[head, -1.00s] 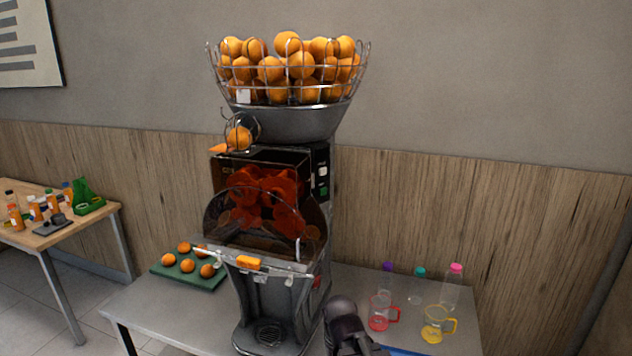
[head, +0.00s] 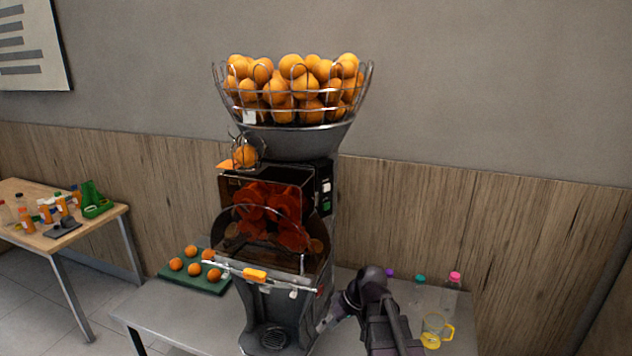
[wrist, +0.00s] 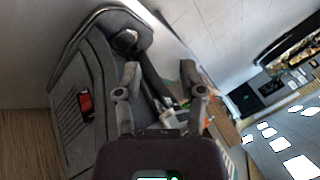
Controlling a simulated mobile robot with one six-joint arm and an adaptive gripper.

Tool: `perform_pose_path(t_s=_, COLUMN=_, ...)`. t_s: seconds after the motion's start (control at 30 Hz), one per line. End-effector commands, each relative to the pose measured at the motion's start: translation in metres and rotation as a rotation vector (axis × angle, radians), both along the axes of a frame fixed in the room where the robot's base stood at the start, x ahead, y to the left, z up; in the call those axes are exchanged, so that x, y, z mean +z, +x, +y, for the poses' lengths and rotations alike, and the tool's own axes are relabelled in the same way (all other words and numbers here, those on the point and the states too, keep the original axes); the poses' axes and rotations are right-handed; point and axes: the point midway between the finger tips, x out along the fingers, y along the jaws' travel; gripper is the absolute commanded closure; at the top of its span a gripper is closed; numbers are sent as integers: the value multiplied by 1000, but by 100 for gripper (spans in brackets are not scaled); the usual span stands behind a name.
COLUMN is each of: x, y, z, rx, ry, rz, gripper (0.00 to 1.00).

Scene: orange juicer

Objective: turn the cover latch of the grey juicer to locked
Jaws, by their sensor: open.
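The grey juicer (head: 268,308) stands upright on the table, with a dark see-through cover (head: 250,222) over its red drums. An orange piece (head: 255,275) sits on the bar across the cover's lower edge; I cannot tell whether it is the latch or how it is set. My gripper (head: 328,322) is beside the juicer's lower right side, below the cover. In the wrist view, my gripper (wrist: 163,92) is open with nothing between its fingers. The juicer's grey side with a red switch (wrist: 87,105) shows left of the fingers there.
A wire basket of oranges (head: 290,100) tops the juicer. A green tray of oranges (head: 205,284) lies to its left. Bottles and a yellow-handled jug (head: 434,330) stand right of my arm. A side table (head: 50,238) holds small bottles. The wall is close behind.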

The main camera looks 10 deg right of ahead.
Motion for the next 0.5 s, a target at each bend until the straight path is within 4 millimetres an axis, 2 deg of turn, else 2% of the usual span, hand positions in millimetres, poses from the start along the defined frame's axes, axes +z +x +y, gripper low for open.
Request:
perform_pose_path(t_s=0.03, x=25, y=13, z=-4, rx=25, ry=51, rz=-46, gripper=49)
perform_pose_path(t_s=0.27, x=101, y=53, z=-23, rx=138, ry=267, rz=-312, gripper=49)
perform_pose_path(t_s=0.5, x=190, y=91, z=-60, rx=202, ry=434, rz=-658, gripper=49)
